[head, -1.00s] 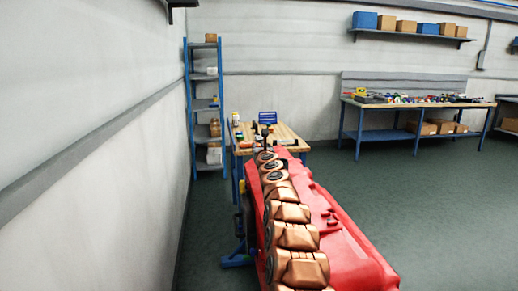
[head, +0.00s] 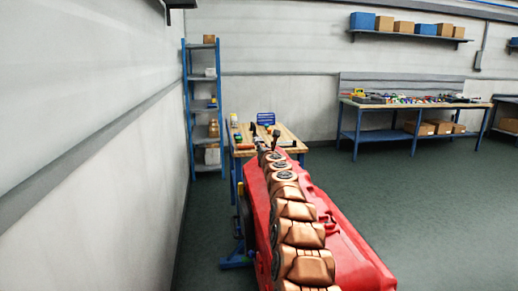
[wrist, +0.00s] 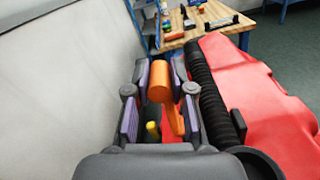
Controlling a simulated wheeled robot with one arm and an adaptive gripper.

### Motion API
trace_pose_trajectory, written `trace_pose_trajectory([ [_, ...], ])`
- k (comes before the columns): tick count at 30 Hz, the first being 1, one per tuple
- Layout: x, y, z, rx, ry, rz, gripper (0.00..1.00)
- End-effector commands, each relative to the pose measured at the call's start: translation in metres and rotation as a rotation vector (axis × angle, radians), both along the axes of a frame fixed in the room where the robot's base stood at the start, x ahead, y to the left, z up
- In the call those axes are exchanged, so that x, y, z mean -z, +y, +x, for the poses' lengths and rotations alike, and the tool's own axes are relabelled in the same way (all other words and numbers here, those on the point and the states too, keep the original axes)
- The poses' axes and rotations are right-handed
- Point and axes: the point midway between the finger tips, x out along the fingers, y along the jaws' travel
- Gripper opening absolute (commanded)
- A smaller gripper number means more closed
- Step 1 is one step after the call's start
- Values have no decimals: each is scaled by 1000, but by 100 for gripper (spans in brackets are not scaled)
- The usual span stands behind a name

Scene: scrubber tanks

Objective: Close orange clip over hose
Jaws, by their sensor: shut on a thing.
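In the wrist view, my gripper (wrist: 160,88) is shut on the orange clip (wrist: 158,82), which shows as a rounded orange end with a thin orange strip beside it. The black ribbed hose (wrist: 204,92) runs just right of the right finger, along the red tank (wrist: 262,95). The clip looks beside the hose, not around it; the fingers hide part of it. A small yellow piece (wrist: 152,130) shows between the fingers. In the head view, the red tank (head: 345,245) lies under and right of my copper-coloured arm, and the clip cannot be made out.
A wooden-topped table (head: 290,146) with small items stands beyond the tank. A blue shelf rack (head: 188,110) stands by the left wall. A long workbench (head: 430,104) is at the back right. The floor (head: 420,190) right of the tank is clear.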

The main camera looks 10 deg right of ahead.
Motion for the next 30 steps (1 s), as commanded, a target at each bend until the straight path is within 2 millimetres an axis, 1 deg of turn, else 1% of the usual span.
trace_pose_trajectory([
  [1, -1, -6, 0, 2, 1, 8, 0],
  [3, -1, -9, 0, 1, 0, 6, 0],
  [12, 0, -13, 0, 5, 0, 3, 0],
  [13, 0, -13, 0, 5, 0, 3, 24],
  [20, -1, -11, 0, 2, 0, 3, 48],
  [30, -1, -10, 0, 1, -1, 3, 48],
])
